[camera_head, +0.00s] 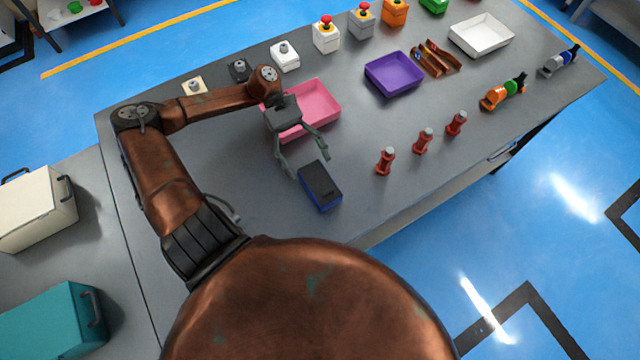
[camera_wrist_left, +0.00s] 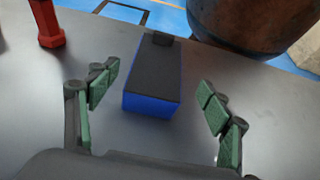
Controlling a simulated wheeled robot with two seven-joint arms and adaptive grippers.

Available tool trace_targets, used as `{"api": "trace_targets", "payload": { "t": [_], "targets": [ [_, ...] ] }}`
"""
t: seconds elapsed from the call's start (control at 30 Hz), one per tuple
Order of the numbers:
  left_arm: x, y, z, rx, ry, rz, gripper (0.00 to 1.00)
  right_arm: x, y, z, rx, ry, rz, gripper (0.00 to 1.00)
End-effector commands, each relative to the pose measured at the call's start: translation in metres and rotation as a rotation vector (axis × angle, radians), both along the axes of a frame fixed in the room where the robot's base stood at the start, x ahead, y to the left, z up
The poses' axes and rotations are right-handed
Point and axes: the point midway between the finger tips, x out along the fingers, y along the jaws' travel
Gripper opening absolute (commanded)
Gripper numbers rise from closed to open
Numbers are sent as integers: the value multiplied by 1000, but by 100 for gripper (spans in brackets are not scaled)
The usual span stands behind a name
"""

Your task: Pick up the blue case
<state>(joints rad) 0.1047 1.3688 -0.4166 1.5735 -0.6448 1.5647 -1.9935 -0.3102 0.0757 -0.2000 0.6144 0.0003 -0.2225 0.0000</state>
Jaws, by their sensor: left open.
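The blue case (camera_head: 320,186) has a dark top and blue sides, and lies on the grey table near its front edge. In the left wrist view the blue case (camera_wrist_left: 153,78) lies ahead of the fingers, roughly midway between them. My left gripper (camera_head: 308,166) is open, with its fingertips close to the far end of the case. In the left wrist view the left gripper (camera_wrist_left: 158,88) has its green-padded fingers spread wide, with nothing held. My right gripper is not in either view.
A pink tray (camera_head: 322,97) lies behind the gripper. Several red posts, including one (camera_head: 385,161), stand right of the case. A purple tray (camera_head: 394,74) and a white tray (camera_head: 482,36) are farther right. Bare table (camera_head: 225,150) shows left of the gripper.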

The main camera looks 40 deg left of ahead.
Motion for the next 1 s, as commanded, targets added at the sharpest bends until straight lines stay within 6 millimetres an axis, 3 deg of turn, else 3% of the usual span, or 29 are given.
{"api": "trace_targets", "payload": {
  "t": [0.13,0.3,0.57,1.0],
  "targets": [
    [-2,-21,-9,-2,1,-2,72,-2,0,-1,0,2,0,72],
    [-8,-36,-16,1,2,1,72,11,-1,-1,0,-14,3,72],
    [-8,-38,-18,1,2,3,72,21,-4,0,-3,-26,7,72],
    [-8,-37,-17,0,2,4,43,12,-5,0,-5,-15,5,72]
  ]
}}
